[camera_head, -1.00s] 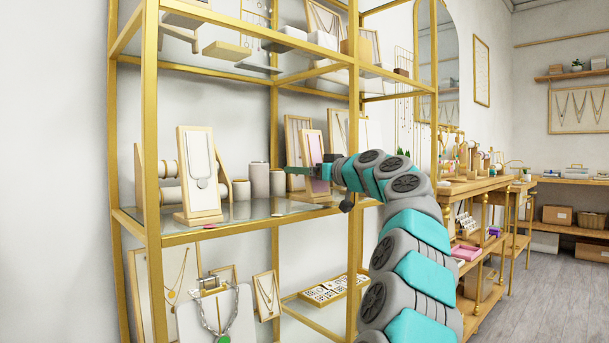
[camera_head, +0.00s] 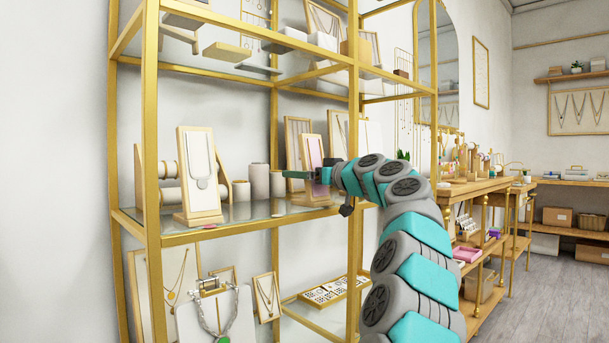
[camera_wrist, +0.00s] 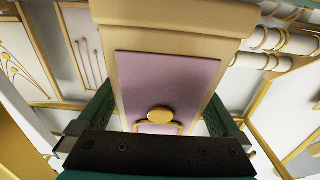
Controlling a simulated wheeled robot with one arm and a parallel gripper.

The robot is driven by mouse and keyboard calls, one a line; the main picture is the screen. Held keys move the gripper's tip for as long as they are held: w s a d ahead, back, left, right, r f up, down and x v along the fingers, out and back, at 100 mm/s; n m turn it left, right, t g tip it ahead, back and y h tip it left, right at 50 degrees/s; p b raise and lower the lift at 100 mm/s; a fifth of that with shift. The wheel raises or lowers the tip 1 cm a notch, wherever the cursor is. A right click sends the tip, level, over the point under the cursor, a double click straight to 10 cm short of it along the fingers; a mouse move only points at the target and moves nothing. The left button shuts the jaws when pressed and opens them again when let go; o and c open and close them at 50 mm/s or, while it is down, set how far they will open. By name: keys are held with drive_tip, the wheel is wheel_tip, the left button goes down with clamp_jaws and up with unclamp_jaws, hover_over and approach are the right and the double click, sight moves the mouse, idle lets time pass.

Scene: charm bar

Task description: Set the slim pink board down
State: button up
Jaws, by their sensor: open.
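The slim pink board (camera_head: 315,151) has a light wood frame and base. It stands upright, leaning back slightly, on the glass shelf (camera_head: 250,213) at its right end. My gripper (camera_head: 292,174) is in front of the board at about mid-height and hides part of it. In the wrist view the pink board (camera_wrist: 165,78) fills the middle, with a round gold piece on its face. My open gripper (camera_wrist: 160,100) has one green finger on each side of the board. I cannot tell whether either finger touches the frame.
A white necklace stand (camera_head: 199,168) is on the same shelf to the left, with grey cylinders (camera_head: 259,181) between. A gold post (camera_head: 353,120) rises right of the board. Another framed display (camera_head: 294,140) stands close behind. Some bare glass lies at the shelf's front.

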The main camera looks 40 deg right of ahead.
drive_tip(key=shift+s+r, duration=0.1)
drive_tip(key=shift+r, duration=0.1)
drive_tip(key=s+d+b, duration=0.1)
drive_tip(key=s+b, duration=0.1)
drive_tip(key=s, duration=0.9)
drive_tip(key=shift+s, duration=0.4)
